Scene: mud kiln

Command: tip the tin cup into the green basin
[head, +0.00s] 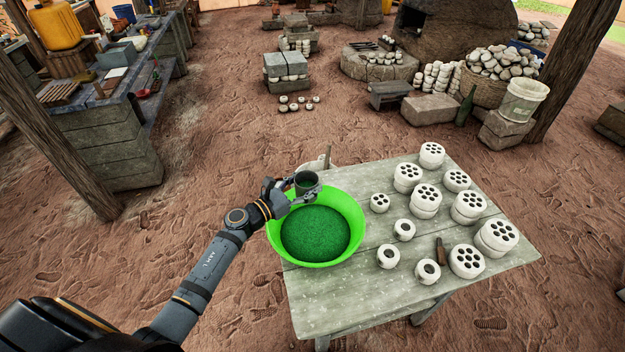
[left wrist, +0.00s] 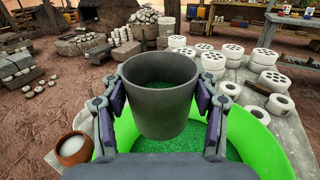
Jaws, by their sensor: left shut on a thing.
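The tin cup (head: 306,182) is a small dark grey cup. My left gripper (head: 292,190) is shut on it and holds it upright above the far part of the green basin (head: 357,213). The basin stands at the left end of the table and has a speckled green layer inside. In the left wrist view the cup (left wrist: 160,112) sits between both fingers of my gripper (left wrist: 160,105), with green showing inside it. The basin's bright rim (left wrist: 270,160) shows below and to the right. My right gripper is not in view.
The grey wooden table (head: 330,300) carries several white perforated cylinders (head: 425,198) and small white rings (head: 388,256) right of the basin. A brown-handled tool (head: 440,250) lies among them. A brown bowl with pale contents (left wrist: 72,148) is left of the basin in the wrist view.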

